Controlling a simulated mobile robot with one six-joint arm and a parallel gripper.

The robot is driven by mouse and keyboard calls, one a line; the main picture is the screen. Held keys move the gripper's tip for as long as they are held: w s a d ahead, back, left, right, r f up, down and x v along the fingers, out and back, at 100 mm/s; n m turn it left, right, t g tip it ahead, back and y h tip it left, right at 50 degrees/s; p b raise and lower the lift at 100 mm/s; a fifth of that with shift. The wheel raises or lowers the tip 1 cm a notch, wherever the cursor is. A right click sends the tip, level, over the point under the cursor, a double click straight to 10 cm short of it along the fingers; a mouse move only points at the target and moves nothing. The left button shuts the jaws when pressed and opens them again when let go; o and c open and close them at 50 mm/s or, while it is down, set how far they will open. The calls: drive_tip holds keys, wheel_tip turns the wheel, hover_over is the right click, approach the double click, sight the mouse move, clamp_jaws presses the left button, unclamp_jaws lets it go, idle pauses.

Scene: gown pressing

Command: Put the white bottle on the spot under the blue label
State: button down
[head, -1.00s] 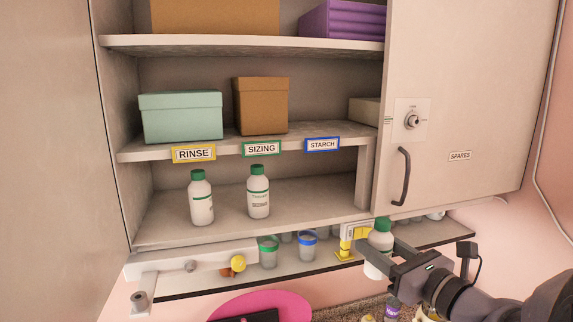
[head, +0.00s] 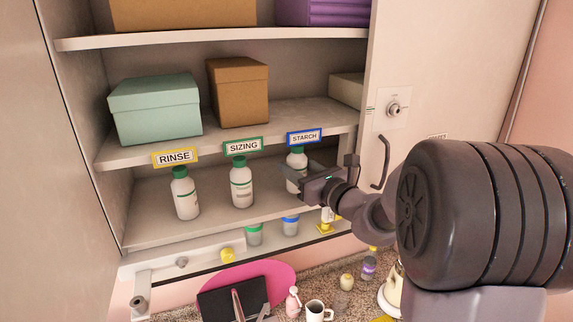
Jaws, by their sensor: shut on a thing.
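The white bottle (head: 295,161) with a green cap is between the fingers of my gripper (head: 292,176), which is shut on it. It is upright at the right part of the lower shelf (head: 215,218), under the blue-framed STARCH label (head: 304,137). My gripper hides its lower part, so I cannot tell whether its base touches the shelf. Two similar bottles stand to its left, one (head: 242,184) under the green SIZING label (head: 243,146) and one (head: 185,194) under the yellow RINSE label (head: 175,157).
A cabinet door (head: 405,75) with a dark handle (head: 381,163) is to the right of the open shelves. A teal box (head: 157,110) and a brown box (head: 238,92) stand on the shelf above. Below are cups, a pink round board (head: 268,276) and a white mug (head: 317,311).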

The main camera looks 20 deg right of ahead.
drive_tip(key=shift+w+a+f, duration=0.2)
drive_tip(key=shift+w+f, duration=0.7)
drive_tip(key=shift+w, duration=0.25)
drive_tip(key=shift+s, duration=0.35)
drive_tip(key=shift+f, duration=0.15)
drive_tip(key=c, duration=0.7)
unclamp_jaws()
drive_tip(key=shift+w, duration=0.2)
drive_tip(key=shift+c, duration=0.2)
drive_tip(key=shift+s, duration=0.1)
